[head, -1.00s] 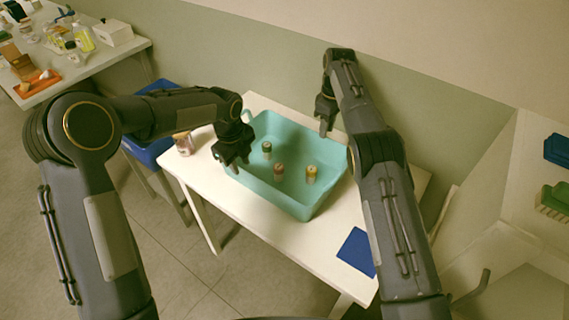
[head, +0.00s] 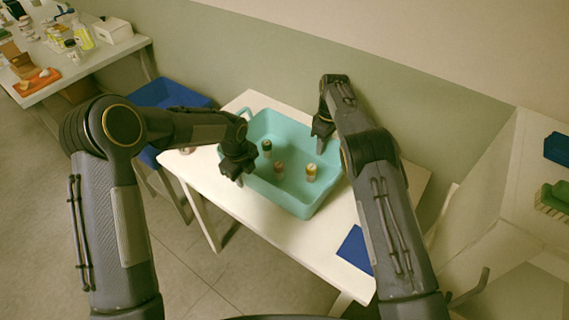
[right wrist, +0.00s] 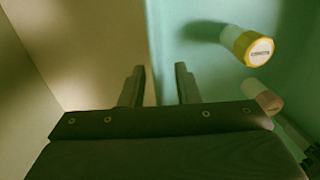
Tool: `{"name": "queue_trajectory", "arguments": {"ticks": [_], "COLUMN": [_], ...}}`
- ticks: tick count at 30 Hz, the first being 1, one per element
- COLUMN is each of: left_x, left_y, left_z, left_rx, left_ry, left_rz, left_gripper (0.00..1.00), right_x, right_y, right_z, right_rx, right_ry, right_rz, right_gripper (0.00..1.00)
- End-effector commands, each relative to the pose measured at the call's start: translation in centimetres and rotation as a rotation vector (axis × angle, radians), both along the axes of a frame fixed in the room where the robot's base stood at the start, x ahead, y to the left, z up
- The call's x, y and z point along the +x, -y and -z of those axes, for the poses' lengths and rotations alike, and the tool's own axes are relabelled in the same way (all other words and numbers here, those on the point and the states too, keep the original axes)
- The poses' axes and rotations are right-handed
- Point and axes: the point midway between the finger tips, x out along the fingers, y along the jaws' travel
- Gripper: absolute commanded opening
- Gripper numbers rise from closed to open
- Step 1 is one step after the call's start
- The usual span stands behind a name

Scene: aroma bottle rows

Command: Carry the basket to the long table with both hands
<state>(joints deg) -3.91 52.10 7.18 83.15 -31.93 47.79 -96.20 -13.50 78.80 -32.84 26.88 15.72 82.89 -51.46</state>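The teal basket (head: 300,202) stands on a white table (head: 265,232) and holds three small bottles: one dark-capped (head: 266,149), one brown-capped (head: 279,170) and one yellow-capped (head: 311,172). My left gripper (head: 238,170) is at the basket's left wall; its finger gap is unclear. My right gripper (head: 322,134) is at the basket's upper right wall. In the right wrist view my right gripper (right wrist: 160,82) has its fingers apart, with the wall's edge between them. A yellow-capped bottle (right wrist: 247,46) shows inside the basket there.
A second white table (head: 105,53) at the upper left bears bottles, a white box (head: 113,30) and an orange tray (head: 38,82). A blue bin (head: 175,95) stands between the tables. A blue flat item (head: 355,250) lies on the near table. A jar (head: 190,150) is partly hidden by my left arm.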

Motion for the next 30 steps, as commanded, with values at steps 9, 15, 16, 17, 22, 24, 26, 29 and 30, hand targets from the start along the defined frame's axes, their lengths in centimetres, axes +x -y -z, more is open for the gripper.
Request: {"name": "queue_trajectory", "arguments": {"ticks": [9,15,16,17,22,24,26,29,30], "left_x": [0.02,0.02,0.02,0.02,0.02,0.04,0.04,0.05,0.05], "left_y": [-0.03,-0.01,-0.01,-0.01,-0.01,0.01,0.01,0.01,0.01], "left_z": [-0.02,-0.03,-0.03,-0.04,-0.04,-0.1,-0.14,-0.47,-0.71], "left_rx": [0.0,-0.001,-0.001,-0.001,-0.001,-0.001,-0.001,-0.001,0.0], "left_ry": [0.0,0.001,0.001,0.001,0.001,0.002,0.002,0.002,0.002], "left_rz": [-0.001,-0.001,-0.001,-0.001,-0.001,-0.001,-0.001,-0.001,-0.001], "left_gripper": [0.15,0.0,0.0,0.0,0.0,0.0,0.0,0.0,0.0], "right_x": [0.0,0.0,0.0,0.0,0.0,0.02,0.02,0.03,0.02], "right_y": [0.0,0.0,0.0,0.01,0.01,0.0,-0.01,0.0,-0.01], "right_z": [0.0,-0.02,-0.02,-0.02,-0.03,-0.1,-0.14,-0.47,-0.71], "right_rx": [0.0,0.0,0.0,0.0,0.0,0.0,0.0,0.0,0.0], "right_ry": [0.0,0.0,0.0,0.0,0.0,0.001,0.001,0.001,0.001], "right_rz": [0.0,0.0,0.0,0.0,0.0,0.0,0.0,0.0,0.0], "right_gripper": [0.15,0.0,0.0,0.0,0.0,0.0,0.0,0.0,0.0]}}
